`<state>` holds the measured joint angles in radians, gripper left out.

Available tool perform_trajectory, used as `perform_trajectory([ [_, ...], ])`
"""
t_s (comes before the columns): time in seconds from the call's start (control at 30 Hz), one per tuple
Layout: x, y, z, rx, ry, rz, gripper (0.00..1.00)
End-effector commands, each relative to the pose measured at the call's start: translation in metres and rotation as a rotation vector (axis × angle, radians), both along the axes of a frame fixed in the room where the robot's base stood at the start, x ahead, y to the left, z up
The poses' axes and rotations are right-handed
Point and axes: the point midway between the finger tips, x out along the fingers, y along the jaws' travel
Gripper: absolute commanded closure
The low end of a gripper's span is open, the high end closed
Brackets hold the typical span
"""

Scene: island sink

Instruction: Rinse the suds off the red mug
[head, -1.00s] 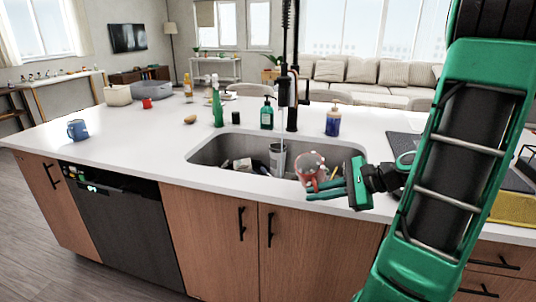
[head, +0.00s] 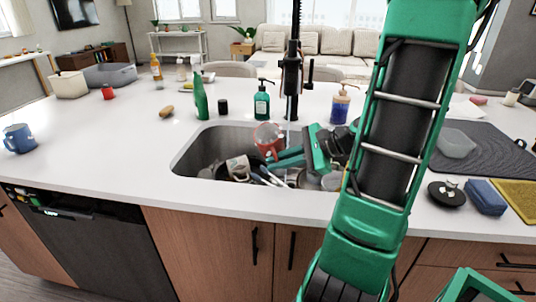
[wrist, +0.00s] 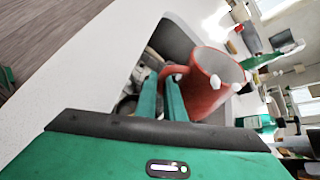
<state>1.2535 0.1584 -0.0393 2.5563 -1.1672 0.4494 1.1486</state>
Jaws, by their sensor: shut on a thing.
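The red mug (head: 268,136) is over the sink (head: 190,155) in the head view, close to the thin water stream (head: 289,110) under the black faucet (head: 292,75). I cannot tell whether the water touches it. My gripper (head: 278,160) reaches in from the right and is shut on the mug. In the wrist view, the mug (wrist: 208,88) stands just beyond the fingertips, its handle (wrist: 175,72) pinched between them. White blobs of suds (wrist: 214,82) show on the mug. Its inside is only partly visible.
Several dishes and utensils (head: 240,168) lie in the sink. Behind it stand a green bottle (head: 201,97), a teal soap bottle (head: 262,103) and a blue soap bottle (head: 340,106). A blue mug (head: 19,138) is at far left. The left counter is mostly clear.

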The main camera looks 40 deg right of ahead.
Motion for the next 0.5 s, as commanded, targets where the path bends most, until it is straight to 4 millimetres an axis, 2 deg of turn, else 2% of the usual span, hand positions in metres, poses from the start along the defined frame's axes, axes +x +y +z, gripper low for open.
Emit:
perform_trajectory([
  [0.5,-0.0038,-0.0114,0.0002,-0.001,-0.001,-0.019,1.00],
])
